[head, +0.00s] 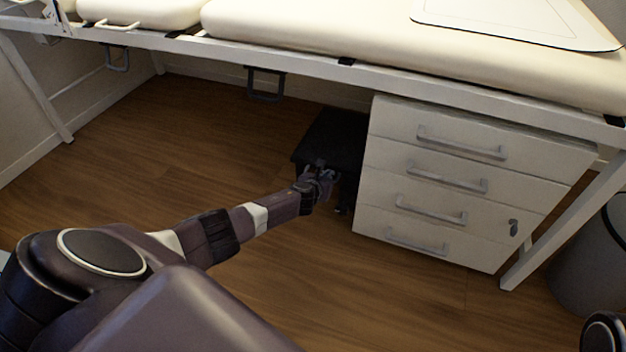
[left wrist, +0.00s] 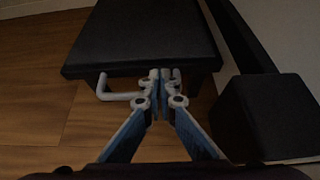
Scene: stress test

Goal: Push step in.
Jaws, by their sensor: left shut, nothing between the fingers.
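The step is a low black block with a flat top (head: 333,136). In the head view it stands on the floor under the exam table, just left of the white drawer cabinet. My left gripper (head: 324,176) is shut and empty at its front edge and hides part of that front. In the left wrist view the step's dark top (left wrist: 142,38) fills the upper middle, and a pale bent handle or bar shows at its front. The left fingertips (left wrist: 160,82) are together at that front edge; I cannot tell whether they touch it. My right gripper is not in view.
A white cabinet (head: 455,180) with several drawers stands close to the step's right. The padded exam table (head: 330,40) spans above, with a leg (head: 565,225) at right. A grey bin (head: 590,265) stands at far right. Wooden floor left of the step is clear.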

